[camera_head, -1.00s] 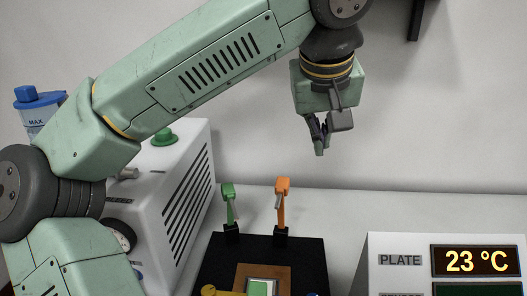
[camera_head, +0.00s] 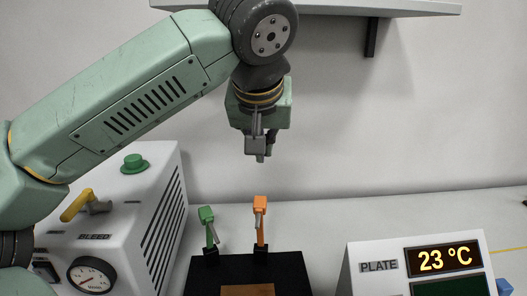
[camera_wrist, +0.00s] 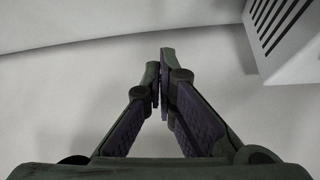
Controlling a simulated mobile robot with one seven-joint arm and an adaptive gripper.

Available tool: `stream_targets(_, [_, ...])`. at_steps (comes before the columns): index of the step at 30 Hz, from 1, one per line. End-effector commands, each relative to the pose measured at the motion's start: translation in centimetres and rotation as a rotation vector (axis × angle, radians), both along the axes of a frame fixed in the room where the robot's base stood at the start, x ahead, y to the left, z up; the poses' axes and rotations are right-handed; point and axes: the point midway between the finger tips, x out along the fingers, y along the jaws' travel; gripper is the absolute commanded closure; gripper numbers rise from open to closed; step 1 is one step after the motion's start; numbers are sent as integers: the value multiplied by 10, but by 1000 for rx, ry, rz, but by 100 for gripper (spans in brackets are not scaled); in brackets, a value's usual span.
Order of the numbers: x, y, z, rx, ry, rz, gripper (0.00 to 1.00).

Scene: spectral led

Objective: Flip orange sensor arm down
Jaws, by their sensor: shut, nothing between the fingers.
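The orange sensor arm (camera_head: 260,218) stands upright on a small black block at the back of a black base plate (camera_head: 205,278). Its orange head is at the top. A green sensor arm (camera_head: 207,226) stands upright to its left on a similar block. My gripper (camera_head: 258,157) hangs pointing down in the air above the orange arm, apart from it in the head view. Its fingers are shut with nothing between them; the wrist view also shows the closed fingers (camera_wrist: 161,85). Neither sensor arm can be seen in the wrist view.
A white box with a gauge (camera_head: 92,276), yellow handle (camera_head: 76,205) and green knob (camera_head: 134,163) stands at the left. A white display unit (camera_head: 375,266) reading 23 °C stands at the right. A shelf (camera_head: 400,8) hangs on the wall above. White tabletop is clear behind the plate.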

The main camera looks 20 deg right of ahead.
Motion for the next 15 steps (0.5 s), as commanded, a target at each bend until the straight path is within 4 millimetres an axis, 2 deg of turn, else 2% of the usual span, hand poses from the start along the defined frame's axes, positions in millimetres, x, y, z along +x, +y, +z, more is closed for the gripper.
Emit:
stream_targets(11, [40,-19,-65,-1,5,-2,100])
stream_targets(15, [20,-9,-68,1,0,-1,100])
